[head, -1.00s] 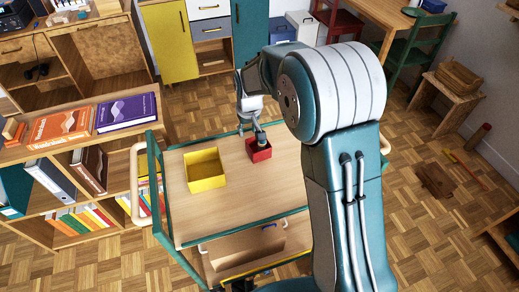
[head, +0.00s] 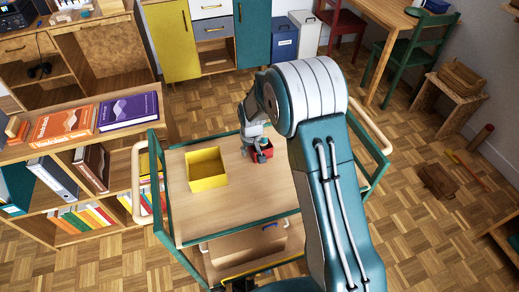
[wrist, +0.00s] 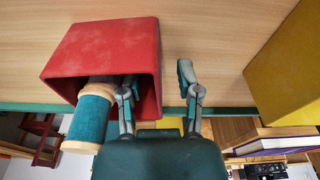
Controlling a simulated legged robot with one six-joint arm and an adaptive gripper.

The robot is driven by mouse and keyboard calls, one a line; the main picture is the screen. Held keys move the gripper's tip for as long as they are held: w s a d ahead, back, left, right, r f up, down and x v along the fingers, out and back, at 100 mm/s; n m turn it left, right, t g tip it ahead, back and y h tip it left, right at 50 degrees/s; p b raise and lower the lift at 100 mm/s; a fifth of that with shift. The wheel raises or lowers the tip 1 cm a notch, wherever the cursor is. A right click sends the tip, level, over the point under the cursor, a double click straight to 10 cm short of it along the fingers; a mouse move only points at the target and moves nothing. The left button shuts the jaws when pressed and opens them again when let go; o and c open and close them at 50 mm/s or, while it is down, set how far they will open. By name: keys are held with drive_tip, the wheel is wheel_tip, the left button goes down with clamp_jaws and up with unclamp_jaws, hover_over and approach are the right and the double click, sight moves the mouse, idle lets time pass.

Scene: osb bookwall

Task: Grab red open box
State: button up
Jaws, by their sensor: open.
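The red open box (head: 268,157) stands on the top of the wooden cart (head: 235,205), right of a yellow open box (head: 207,184). My gripper (head: 261,157) is down at the red box in the head view and partly hides it. In the wrist view the red box (wrist: 105,48) fills the upper left, its opening toward me. My gripper (wrist: 158,82) is open there; one finger reaches into the opening and the other is outside, with the box's side wall between them. Contact with the wall cannot be told. A teal spool (wrist: 90,116) sticks out of the box's opening.
The yellow box also shows at the wrist view's right edge (wrist: 290,60). The cart has green side frames and a raised handle (head: 136,180) at the left. A bookshelf with large books (head: 128,110) stands left of it. The cart's front top is clear.

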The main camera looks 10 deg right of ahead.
clamp_jaws()
drive_tip(key=shift+r, duration=0.1)
drive_tip(key=shift+r, duration=0.6)
drive_tip(key=s+d+r, duration=0.4)
drive_tip(key=s+r, duration=0.7)
drive_tip(key=s, duration=0.2)
drive_tip(key=shift+s+r, duration=0.2)
drive_tip(key=shift+r, duration=0.15)
